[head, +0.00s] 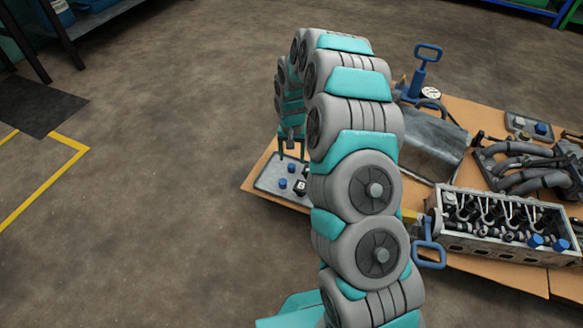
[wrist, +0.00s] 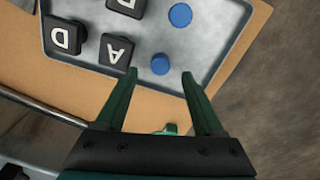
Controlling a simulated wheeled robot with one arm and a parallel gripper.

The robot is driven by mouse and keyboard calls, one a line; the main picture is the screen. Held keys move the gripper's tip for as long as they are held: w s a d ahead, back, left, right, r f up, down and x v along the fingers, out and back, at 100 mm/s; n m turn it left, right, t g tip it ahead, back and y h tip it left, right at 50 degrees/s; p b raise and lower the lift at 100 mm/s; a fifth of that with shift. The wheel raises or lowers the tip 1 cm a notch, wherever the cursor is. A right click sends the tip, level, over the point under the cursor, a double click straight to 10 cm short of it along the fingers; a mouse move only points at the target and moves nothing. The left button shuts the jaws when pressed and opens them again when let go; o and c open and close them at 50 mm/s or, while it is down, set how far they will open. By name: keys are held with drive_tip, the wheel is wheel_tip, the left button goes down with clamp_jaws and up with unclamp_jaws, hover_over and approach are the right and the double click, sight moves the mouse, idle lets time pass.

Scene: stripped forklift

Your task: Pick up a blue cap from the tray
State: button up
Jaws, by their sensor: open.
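In the wrist view two blue caps lie on the grey metal tray (wrist: 205,68). The nearer blue cap (wrist: 160,64) sits between and just beyond the fingertips of my gripper (wrist: 160,74). The farther blue cap (wrist: 180,15) lies beyond it, toward the top. My gripper is open and empty, its two green fingers apart. In the head view my gripper (head: 291,146) is over the tray (head: 268,180), with the blue caps (head: 283,183) (head: 292,168) below it. My arm hides part of the tray there.
Black lettered blocks, marked A (wrist: 117,50) and D (wrist: 64,37), with another partly cut off (wrist: 128,5), stand left of the caps. The cardboard-coloured surface (wrist: 25,70) lies under the tray. An engine head (head: 500,220) and blue-handled tools (head: 420,75) lie to the right.

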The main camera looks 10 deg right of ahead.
sight(291, 166)
wheel_tip(291, 166, down, 4)
drive_tip(key=shift+a+r+b, duration=0.1)
drive_tip(key=shift+b, duration=0.2)
clamp_jaws()
idle(0.3)
